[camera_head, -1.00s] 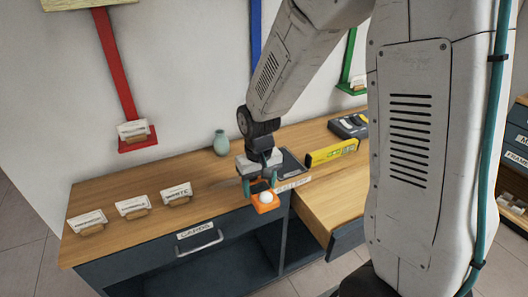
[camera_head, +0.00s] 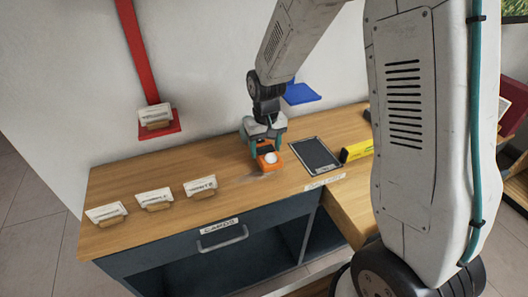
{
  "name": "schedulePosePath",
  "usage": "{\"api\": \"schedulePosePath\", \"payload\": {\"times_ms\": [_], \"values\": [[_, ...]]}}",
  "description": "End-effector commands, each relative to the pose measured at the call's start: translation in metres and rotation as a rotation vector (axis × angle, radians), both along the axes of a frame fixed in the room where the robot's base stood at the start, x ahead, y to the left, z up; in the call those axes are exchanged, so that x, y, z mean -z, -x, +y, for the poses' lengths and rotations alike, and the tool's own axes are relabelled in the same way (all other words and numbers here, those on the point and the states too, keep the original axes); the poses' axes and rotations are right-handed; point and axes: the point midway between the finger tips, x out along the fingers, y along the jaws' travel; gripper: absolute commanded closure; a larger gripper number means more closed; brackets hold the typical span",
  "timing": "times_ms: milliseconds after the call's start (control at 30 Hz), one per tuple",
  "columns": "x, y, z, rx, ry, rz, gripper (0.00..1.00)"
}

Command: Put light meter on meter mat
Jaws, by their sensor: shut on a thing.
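The light meter (camera_head: 268,158) is a small orange box with a white dome and a dark panel. My gripper (camera_head: 265,148) is shut on it and holds it over the wooden worktop, left of the mat. Whether the meter touches the worktop cannot be told. The meter mat (camera_head: 316,154) is a dark rectangle with a pale border and a small label, lying on the worktop to the right of the gripper. Nothing lies on it.
Several white cards in wooden holders (camera_head: 155,199) stand along the worktop's left. A yellow level (camera_head: 357,151) lies right of the mat. A drawer labelled CARDS (camera_head: 222,237) is below. Red (camera_head: 172,130) and blue (camera_head: 301,93) shelves are on the wall. Worktop between cards and gripper is clear.

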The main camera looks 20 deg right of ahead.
Motion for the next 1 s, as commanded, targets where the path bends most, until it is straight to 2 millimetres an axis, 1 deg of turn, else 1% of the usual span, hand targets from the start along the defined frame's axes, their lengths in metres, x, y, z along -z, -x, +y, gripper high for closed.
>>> {"api": "schedulePosePath", "payload": {"times_ms": [33,100,200,467,567,600,633,667,900,1000], "values": [[0.012,0.002,-0.001,0.001,0.0,0.008,0.66],[0.024,0.003,0.0,0.0,0.0,0.008,0.66],[0.034,0.002,0.001,-0.002,0.0,0.006,0.66],[0.035,0.002,0.001,-0.001,0.0,0.003,0.66],[0.038,0.002,0.0,0.0,0.0,0.003,0.66],[0.037,0.002,0.0,0.0,0.0,0.003,0.32],[0.037,0.002,0.0,0.0,0.0,0.003,0.24],[0.037,0.002,0.0,0.0,0.0,0.003,0.19],[0.037,0.002,-0.001,0.001,0.0,0.003,0.19],[0.033,0.002,-0.001,0.001,0.0,0.002,0.19]]}}
